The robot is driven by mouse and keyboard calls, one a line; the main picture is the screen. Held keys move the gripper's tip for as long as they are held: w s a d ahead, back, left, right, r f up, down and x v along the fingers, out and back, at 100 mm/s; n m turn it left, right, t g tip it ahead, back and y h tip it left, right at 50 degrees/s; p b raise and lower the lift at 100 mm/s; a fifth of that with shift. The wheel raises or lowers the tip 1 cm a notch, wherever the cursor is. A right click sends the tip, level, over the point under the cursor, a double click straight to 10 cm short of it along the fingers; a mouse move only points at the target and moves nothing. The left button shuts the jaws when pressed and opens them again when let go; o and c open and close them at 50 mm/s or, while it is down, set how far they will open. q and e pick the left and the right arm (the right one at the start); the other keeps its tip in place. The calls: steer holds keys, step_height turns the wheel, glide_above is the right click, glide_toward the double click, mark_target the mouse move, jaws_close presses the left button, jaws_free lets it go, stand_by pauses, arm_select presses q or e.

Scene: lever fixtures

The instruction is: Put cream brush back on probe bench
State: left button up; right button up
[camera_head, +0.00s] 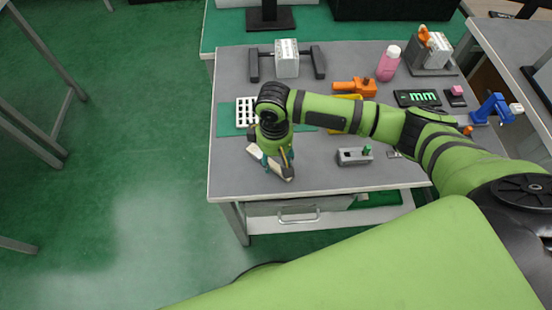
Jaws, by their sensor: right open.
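The cream brush (254,151) shows as a pale, slanted bar near the left front of the grey-topped bench (228,178), which I take to be the probe bench. My right gripper (277,168) points down at the brush and its fingers are open. The fingers and the green wrist hide part of the brush. I cannot tell whether the brush touches the fingers or rests fully on the bench top. My left gripper does not show.
A white slotted rack (244,111) on a green mat lies just behind my wrist. A grey lever fixture (354,156) stands to the right. An orange tool (355,87), a pink bottle (388,64) and a black display (417,98) are farther back. The front left bench top is clear.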

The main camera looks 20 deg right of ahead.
mark_target(275, 163)
step_height(275, 163, up, 11)
steer(key=shift+w, duration=0.15)
steer(key=shift+f, duration=0.15)
stand_by(0.5)
